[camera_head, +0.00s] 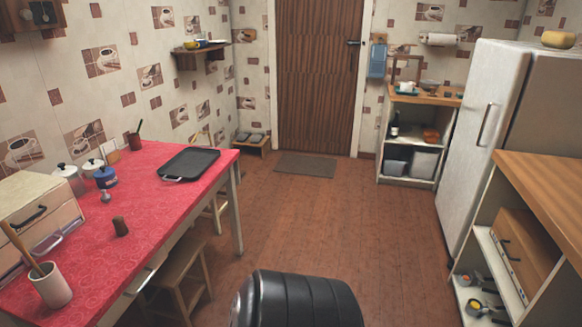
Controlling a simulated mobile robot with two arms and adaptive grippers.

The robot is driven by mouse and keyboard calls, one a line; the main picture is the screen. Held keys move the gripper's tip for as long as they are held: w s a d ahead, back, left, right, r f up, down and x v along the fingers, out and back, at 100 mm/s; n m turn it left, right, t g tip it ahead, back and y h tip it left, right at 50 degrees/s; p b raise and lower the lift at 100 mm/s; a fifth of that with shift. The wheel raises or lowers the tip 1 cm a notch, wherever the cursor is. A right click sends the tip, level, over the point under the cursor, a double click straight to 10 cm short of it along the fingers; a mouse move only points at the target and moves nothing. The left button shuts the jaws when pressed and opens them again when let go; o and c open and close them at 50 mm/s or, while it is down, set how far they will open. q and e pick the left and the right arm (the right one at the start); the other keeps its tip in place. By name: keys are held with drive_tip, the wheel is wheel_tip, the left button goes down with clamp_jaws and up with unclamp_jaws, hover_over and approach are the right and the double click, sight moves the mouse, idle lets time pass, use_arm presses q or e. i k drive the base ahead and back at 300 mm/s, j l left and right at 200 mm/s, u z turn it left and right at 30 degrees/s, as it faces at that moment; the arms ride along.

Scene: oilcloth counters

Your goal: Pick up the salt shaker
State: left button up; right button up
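A small grey shaker-like item (105,196) stands on the red oilcloth of the table (160,215) at the left. A short dark brown item (120,226) stands on the same cloth, a little nearer and to the right. Either could be the salt shaker; they are too small to tell for certain. Neither of my grippers is in view.
Jars with a blue pot (104,177), a black tray (189,164), a bread box (40,210) and a utensil cup (49,285) share the table. A stool (178,265) stands beside it. The middle floor (330,220) is clear. A fridge (500,130) stands right.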

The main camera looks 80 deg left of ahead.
sight(121, 229)
drive_tip(key=k+u, duration=0.1)
drive_tip(key=u, duration=3.8)
drive_tip(key=i+j+u, duration=0.1)
drive_tip(key=i+j, duration=0.15)
drive_tip(key=i, duration=0.25)
